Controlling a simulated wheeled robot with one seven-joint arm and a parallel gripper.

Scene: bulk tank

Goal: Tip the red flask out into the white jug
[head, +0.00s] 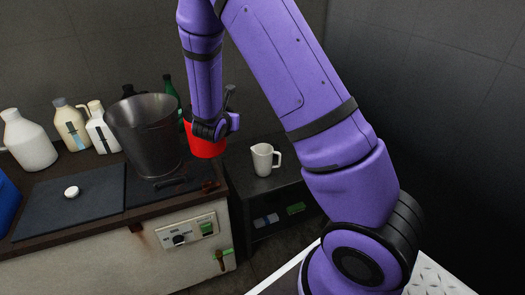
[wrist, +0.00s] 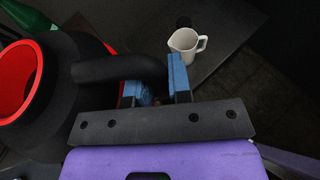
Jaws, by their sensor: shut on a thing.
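The red flask (head: 206,148) is held in the air left of the white jug, partly hidden behind my arm in the head view. In the wrist view its black collar and round, red-lined mouth (wrist: 14,82) are at the left. My gripper (wrist: 158,86) has its blue pads shut on the flask's black handle (wrist: 112,68). I cannot tell exactly how far the flask tilts. The white jug (head: 262,159) stands upright on a low dark surface, its handle to the right. It also shows in the wrist view (wrist: 184,42), beyond my fingers and apart from the flask.
A large grey metal bucket (head: 146,135) stands on the counter left of the flask. White and cream bottles (head: 28,140) stand further left, and a green bottle (head: 170,88) behind. A white puck-like thing (head: 72,192) lies on a dark mat. The dark surface around the jug is mostly clear.

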